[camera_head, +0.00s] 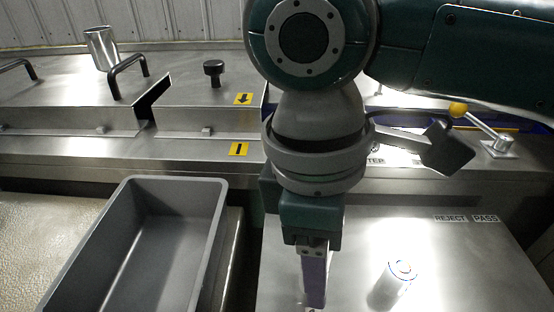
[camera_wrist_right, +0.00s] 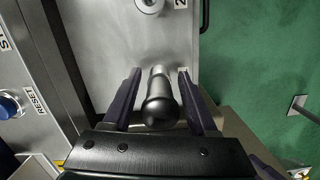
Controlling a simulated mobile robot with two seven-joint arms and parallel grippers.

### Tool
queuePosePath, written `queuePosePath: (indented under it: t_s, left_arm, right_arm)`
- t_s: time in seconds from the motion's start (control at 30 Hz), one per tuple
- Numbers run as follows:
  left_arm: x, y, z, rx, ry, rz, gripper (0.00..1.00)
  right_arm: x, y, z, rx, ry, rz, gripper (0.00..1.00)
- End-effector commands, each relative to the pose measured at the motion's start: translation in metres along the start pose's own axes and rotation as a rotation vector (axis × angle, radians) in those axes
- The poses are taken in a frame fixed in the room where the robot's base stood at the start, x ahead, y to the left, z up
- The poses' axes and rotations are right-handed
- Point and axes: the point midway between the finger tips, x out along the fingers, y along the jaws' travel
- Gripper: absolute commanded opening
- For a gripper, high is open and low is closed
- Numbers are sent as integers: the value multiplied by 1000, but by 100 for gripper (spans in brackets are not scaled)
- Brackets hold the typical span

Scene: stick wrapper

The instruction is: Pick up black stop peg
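A black peg (camera_wrist_right: 160,105) with a rounded dark head and a greyer shaft shows in the right wrist view, between the two fingers of my right gripper (camera_wrist_right: 158,78). The fingers stand apart on either side of it, and gaps show beside the peg, so the gripper looks open around it. In the head view my right gripper (camera_head: 314,285) points down over the left part of the steel table; the peg is hidden there. A black knob (camera_head: 213,72) stands on the machine top behind. My left gripper is not in view.
A grey bin (camera_head: 216,215) stands at the left. A yellow-tipped lever (camera_head: 460,110) is behind. A blue RESET button (camera_wrist_right: 10,105) shows at the left in the wrist view.

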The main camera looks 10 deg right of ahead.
Motion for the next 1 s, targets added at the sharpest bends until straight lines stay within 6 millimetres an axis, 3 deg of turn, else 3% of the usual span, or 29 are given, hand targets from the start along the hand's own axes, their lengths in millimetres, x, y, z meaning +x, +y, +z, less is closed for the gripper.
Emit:
queuePosePath:
  t_s: [0.07, 0.5, 1.0]
  left_arm:
    - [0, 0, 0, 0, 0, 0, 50]
    - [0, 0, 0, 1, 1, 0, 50]
    - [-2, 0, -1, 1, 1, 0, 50]
  right_arm:
    - [0, 0, 0, 0, 0, 0, 48]
    - [0, 0, 0, 0, 0, 0, 0]
    - [-7, 0, 0, 1, 2, 1, 0]
